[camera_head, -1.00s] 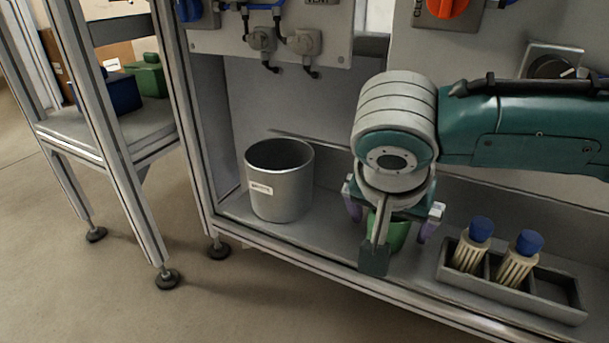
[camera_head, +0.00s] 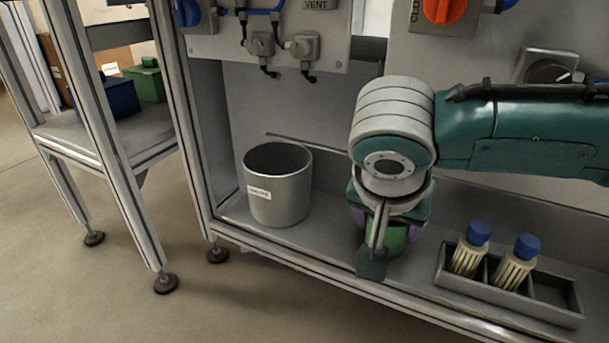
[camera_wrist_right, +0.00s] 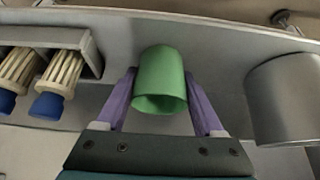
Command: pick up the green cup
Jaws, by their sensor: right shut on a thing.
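The green cup (camera_head: 396,240) stands on the grey shelf, mostly hidden behind my right gripper (camera_head: 386,228) in the head view. In the right wrist view the green cup (camera_wrist_right: 161,80) sits between the two purple fingers of my right gripper (camera_wrist_right: 162,88), its open rim facing the camera. The right gripper is shut on the cup, one finger on each side. I cannot tell whether the cup is lifted off the shelf. My left gripper is not in view.
A grey metal bin (camera_head: 279,186) stands left of the cup. The shelf's front rail (camera_head: 330,273) runs below. A panel with knobs and valves (camera_head: 270,36) is above.

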